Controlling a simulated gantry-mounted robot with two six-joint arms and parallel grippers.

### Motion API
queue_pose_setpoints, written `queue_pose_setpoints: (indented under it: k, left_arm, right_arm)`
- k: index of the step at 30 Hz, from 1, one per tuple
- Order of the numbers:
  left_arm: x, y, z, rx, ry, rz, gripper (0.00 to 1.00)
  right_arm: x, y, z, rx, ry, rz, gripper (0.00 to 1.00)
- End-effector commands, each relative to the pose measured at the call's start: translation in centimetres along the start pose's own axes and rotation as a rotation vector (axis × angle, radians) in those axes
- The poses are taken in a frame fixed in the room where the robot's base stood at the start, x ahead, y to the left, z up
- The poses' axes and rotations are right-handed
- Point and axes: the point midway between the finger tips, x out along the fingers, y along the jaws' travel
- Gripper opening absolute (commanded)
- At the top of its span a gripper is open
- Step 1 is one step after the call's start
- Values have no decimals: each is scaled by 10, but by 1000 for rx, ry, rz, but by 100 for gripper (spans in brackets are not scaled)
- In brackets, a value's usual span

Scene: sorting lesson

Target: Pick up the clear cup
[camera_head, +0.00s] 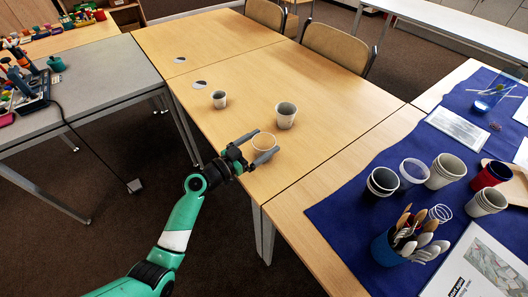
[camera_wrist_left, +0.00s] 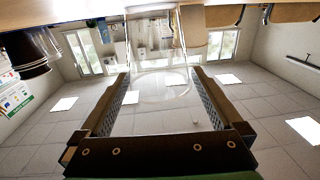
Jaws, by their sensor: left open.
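A clear cup (camera_head: 264,141) stands near the front edge of the wooden table (camera_head: 330,130). My left gripper (camera_head: 260,147) is open, with its two fingers on either side of this cup. In the left wrist view, the see-through cup (camera_wrist_left: 165,88) shows between the spread fingers of the left gripper (camera_wrist_left: 163,100). Whether a finger touches it, I cannot tell. My right gripper is out of view.
The blue cloth (camera_head: 345,210) holds stacked cups (camera_head: 445,171), a red cup (camera_head: 489,175) and a blue utensil holder (camera_head: 385,250). Bare wood lies between.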

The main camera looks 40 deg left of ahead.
Motion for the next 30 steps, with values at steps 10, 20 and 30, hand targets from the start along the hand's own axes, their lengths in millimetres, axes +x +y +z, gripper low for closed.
queue_pose_setpoints:
  k: [10, 20, 30]
  left_arm:
    - [10, 0, -1, 0, 0, -2, 93]
    - [10, 0, -1, 0, 0, -2, 34]
    - [10, 0, -8, 1, 1, -1, 34]
  right_arm:
    - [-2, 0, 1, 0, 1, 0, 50]
    - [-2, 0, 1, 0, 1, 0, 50]
    - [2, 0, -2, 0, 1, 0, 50]
